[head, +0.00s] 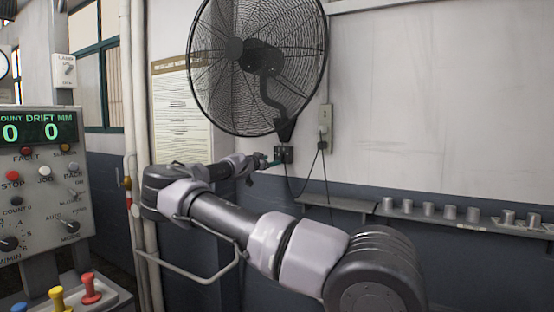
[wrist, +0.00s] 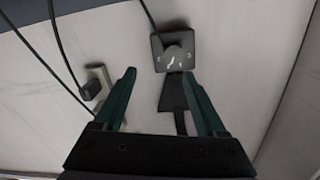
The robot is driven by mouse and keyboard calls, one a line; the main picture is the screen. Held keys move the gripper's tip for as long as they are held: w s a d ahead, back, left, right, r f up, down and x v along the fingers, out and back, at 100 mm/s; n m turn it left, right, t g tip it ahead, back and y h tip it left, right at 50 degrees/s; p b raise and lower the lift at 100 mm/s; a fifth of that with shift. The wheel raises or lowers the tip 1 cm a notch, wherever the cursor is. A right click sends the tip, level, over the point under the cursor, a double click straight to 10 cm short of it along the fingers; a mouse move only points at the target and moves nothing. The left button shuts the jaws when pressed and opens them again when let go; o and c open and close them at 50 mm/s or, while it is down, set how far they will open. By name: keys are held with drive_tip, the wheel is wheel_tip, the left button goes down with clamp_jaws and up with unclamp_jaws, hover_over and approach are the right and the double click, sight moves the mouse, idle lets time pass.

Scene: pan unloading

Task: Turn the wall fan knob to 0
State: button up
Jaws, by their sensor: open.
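The wall fan (head: 258,62) is mounted on the wall at the upper middle of the head view. Its dark control box (head: 284,155) sits on the wall below the fan bracket. In the wrist view the square box (wrist: 158,62) carries a rounded grey knob (wrist: 174,57) with pale marks around it, too small to read. My gripper (wrist: 158,72) is open, its two dark green fingers apart and empty. The knob shows between and beyond the fingertips. I cannot tell the exact distance, and no contact shows. In the head view my gripper is small beside the control box.
A wall outlet (head: 325,118) with a plug and hanging cables is right of the fan. A shelf (head: 362,205) with several metal cups (head: 450,212) runs along the wall. A control panel (head: 42,190) with buttons stands at left, beside vertical pipes (head: 138,90).

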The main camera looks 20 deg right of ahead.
sight(278, 157)
drive_tip(key=shift+n+t, duration=0.3)
drive_tip(key=x, duration=0.3)
drive_tip(key=w+a+x, duration=0.1)
drive_tip(key=x, duration=0.5)
drive_tip(key=shift+w+d, duration=0.15)
drive_tip(key=shift+w, duration=0.5)
clamp_jaws()
